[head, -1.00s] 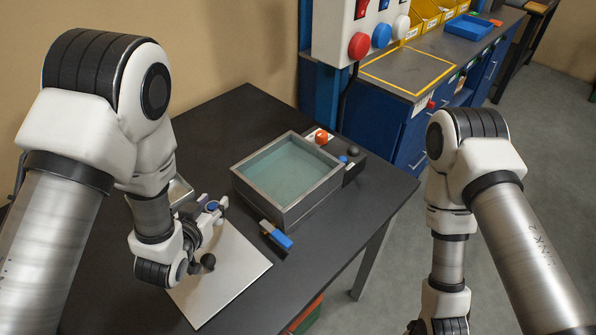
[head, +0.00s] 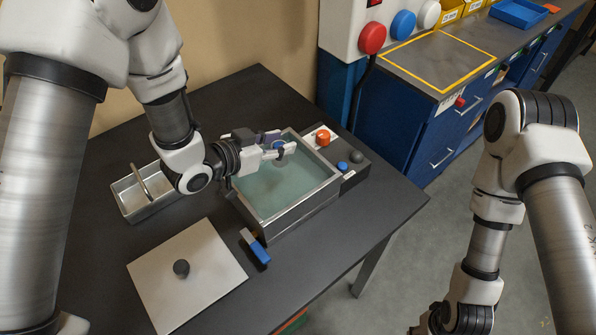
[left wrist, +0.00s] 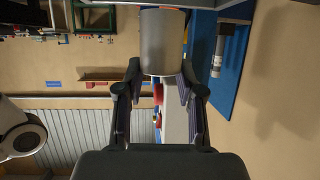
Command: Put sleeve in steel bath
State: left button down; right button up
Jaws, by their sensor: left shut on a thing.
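The steel bath (head: 290,217) is an open square metal tank on the dark table, filled with greenish liquid. My left gripper (head: 282,148) reaches over its far left part, above the liquid. In the left wrist view, the gripper (left wrist: 160,85) is shut on the sleeve (left wrist: 166,45), a smooth grey metal cylinder, with a finger on each side. In the head view the sleeve is hard to tell apart from the fingers. My right arm shows at the right, but its gripper is out of the picture.
A flat square lid (head: 215,262) with a black knob lies in front of the bath. A small metal tray (head: 130,208) stands left. A blue-handled lever (head: 260,252) sticks out from the bath's front. A control box (head: 345,160) with an orange knob adjoins the bath's right side.

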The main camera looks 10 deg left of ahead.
pick_arm(q)
jog(key=f, duration=0.3)
jog(key=f+p, duration=0.1)
jog(key=f, duration=0.5)
jog(key=shift+s+a+p, duration=0.2)
jog(key=shift+a+p, duration=0.05)
jog(key=shift+p, duration=0.15)
jog(key=shift+f, duration=0.25)
pick_arm(e)
jog(key=shift+s+a+r, duration=0.1)
jog(key=shift+s+r, duration=0.05)
jog(key=shift+r, duration=0.4)
jog(key=shift+s+a+r, duration=0.1)
jog(key=shift+r, duration=0.4)
